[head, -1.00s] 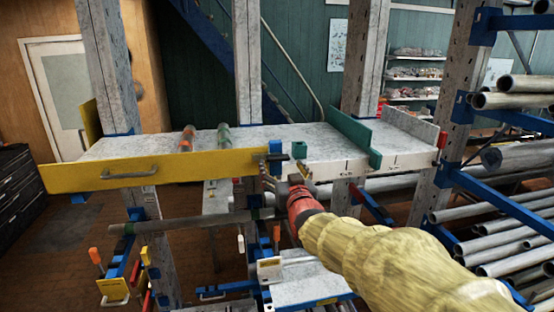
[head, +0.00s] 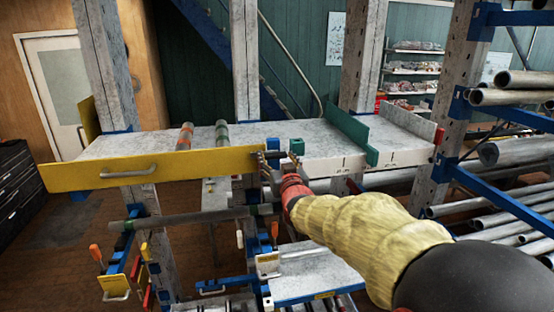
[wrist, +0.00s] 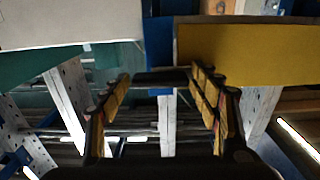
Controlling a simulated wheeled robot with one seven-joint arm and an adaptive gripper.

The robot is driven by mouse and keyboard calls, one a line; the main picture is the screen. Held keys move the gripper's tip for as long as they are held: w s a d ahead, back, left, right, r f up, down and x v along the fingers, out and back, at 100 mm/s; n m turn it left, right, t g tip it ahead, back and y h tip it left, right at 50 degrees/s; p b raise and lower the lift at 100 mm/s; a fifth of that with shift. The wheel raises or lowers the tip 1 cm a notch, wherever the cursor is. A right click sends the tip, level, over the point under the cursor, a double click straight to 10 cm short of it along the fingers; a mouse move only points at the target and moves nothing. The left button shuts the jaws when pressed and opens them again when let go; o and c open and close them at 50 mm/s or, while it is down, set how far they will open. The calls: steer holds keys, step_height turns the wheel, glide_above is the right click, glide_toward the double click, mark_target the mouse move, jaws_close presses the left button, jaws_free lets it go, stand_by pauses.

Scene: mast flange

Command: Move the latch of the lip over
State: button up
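The lip is a long yellow board (head: 150,170) with a grey handle, standing along the front of the grey shelf. The latch is a small blue piece (head: 273,143) at the lip's right end; its lower part is hidden behind my fingers. In the wrist view the blue latch (wrist: 159,45) lies between the yellow lip (wrist: 245,52) and the white shelf edge. My gripper (head: 277,159) is just in front of and below the latch. The wrist view shows its fingers (wrist: 160,82) apart, with a dark bar between them; I cannot tell whether they touch it.
A teal block (head: 297,146) stands on the shelf right of the latch. A green divider (head: 352,134) stands farther right. Two short rollers (head: 185,136) lie on the shelf behind the lip. Grey pipes on blue racks (head: 515,215) fill the right side.

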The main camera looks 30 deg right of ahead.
steer(key=c, duration=1.3)
